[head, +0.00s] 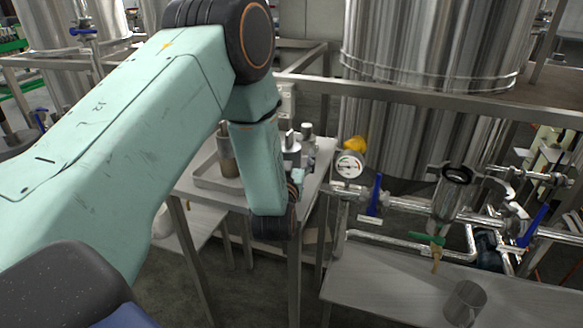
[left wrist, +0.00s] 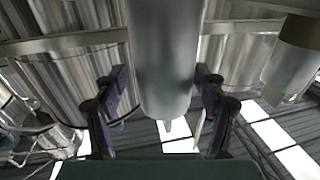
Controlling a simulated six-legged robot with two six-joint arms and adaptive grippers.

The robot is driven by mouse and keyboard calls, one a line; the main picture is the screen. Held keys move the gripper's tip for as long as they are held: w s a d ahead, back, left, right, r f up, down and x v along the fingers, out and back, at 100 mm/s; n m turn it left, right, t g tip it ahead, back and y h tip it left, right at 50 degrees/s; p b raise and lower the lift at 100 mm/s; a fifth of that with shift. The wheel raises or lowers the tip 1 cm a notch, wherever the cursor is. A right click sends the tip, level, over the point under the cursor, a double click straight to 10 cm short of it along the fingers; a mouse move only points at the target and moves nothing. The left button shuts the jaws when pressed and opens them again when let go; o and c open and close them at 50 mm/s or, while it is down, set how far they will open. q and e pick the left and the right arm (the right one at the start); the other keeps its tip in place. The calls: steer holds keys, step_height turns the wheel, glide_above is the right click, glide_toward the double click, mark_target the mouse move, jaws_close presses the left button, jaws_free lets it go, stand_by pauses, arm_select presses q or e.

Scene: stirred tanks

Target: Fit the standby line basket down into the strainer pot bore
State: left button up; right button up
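The left wrist view seems upside down. In it a smooth grey metal cylinder (left wrist: 165,60) with a small tip at its end stands between the fingers of my left gripper (left wrist: 163,78). The fingers flank it closely; whether they press on it I cannot tell. I cannot confirm that it is the standby line basket. In the head view my left arm hangs down at the small table, its gripper mostly hidden behind the wrist. The likely strainer pot (head: 447,200) stands on the pipework at right, its dark round bore (head: 457,173) facing up. My right gripper is not in view.
A tray (head: 203,183) on the small table holds a tall cylinder (head: 228,150) and small metal parts (head: 308,137). A gauge (head: 350,165), blue-handled valves (head: 375,190) and pipes lie between table and pot. A metal cup (head: 465,302) stands on the front bench (head: 385,290).

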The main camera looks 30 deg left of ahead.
mark_target(289, 132)
arm_select(q)
steer(key=shift+s+a+f, duration=0.1)
steer(key=shift+a+f, duration=0.05)
steer(key=shift+a, duration=0.3)
steer(key=c, duration=0.4)
steer(key=shift+d, duration=0.35)
steer(key=c, duration=0.5)
steer(key=shift+a, duration=0.25)
steer(key=c, duration=0.3)
step_height(289, 132, up, 10)
steer(key=shift+d+f+p, duration=0.1)
steer(key=shift+f+p, duration=0.05)
steer(key=shift+p, duration=0.95)
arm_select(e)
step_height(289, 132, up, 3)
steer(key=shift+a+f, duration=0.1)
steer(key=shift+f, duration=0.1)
